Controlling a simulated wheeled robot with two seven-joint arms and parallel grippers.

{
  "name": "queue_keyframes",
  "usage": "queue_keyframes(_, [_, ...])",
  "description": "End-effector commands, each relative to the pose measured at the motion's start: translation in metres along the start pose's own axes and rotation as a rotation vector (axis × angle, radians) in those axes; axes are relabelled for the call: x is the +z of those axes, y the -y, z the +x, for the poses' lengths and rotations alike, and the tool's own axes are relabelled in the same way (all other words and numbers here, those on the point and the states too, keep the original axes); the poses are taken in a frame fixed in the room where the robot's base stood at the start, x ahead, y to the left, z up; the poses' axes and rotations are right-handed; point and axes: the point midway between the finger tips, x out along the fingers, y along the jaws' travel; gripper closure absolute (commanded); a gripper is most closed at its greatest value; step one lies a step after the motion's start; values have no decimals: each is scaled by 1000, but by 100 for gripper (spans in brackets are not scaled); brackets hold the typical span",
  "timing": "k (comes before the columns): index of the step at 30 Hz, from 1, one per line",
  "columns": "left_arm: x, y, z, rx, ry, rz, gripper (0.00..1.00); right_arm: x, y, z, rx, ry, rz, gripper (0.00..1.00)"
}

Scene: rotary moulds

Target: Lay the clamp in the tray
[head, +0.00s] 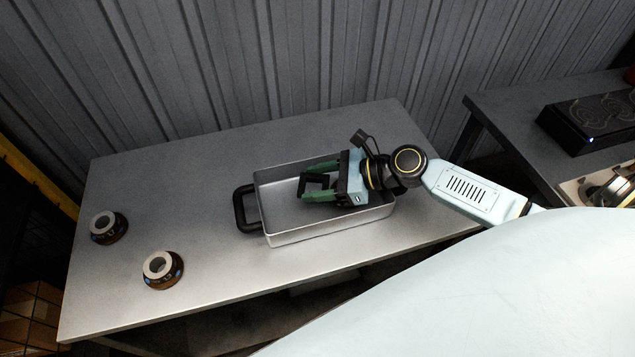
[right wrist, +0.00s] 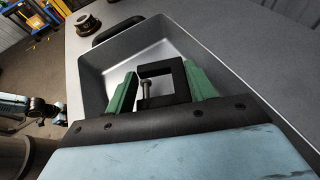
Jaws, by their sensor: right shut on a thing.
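The tray (head: 285,237) is a grey metal box with black handles, standing on the table; it also shows in the right wrist view (right wrist: 95,75). The clamp (head: 313,180) is a black C-shaped frame with a metal screw, clear in the right wrist view (right wrist: 168,72). My right gripper (head: 320,182) is shut on the clamp, its green fingers on either side of it. The gripper and clamp are over or inside the tray; whether the clamp touches the tray floor I cannot tell.
Two round moulds with dark bases stand on the table's left part, one further back (head: 108,227) and one nearer the front (head: 162,269). The table (head: 190,180) is bare around them. A second table at right carries a black hotplate (head: 595,122).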

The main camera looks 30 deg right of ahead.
Motion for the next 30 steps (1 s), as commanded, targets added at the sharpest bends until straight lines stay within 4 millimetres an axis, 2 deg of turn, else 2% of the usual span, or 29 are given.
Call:
queue_keyframes(6, [1, 0, 0, 0, 2, 0, 8, 1, 0, 0, -1, 2, -1, 77])
queue_keyframes(20, [2, 0, 4, 1, 3, 0, 8, -14, -1, 5, 2, -7, 2, 77])
queue_keyframes(21, [2, 0, 4, 1, 3, 0, 8, -16, -2, 5, 4, -9, 3, 43])
queue_keyframes(25, [2, 0, 4, 1, 3, 0, 8, -17, -4, 6, 6, -11, 4, 26])
queue_keyframes(30, [2, -1, 4, 1, 3, 0, 8, -18, -4, 6, 6, -12, 4, 24])
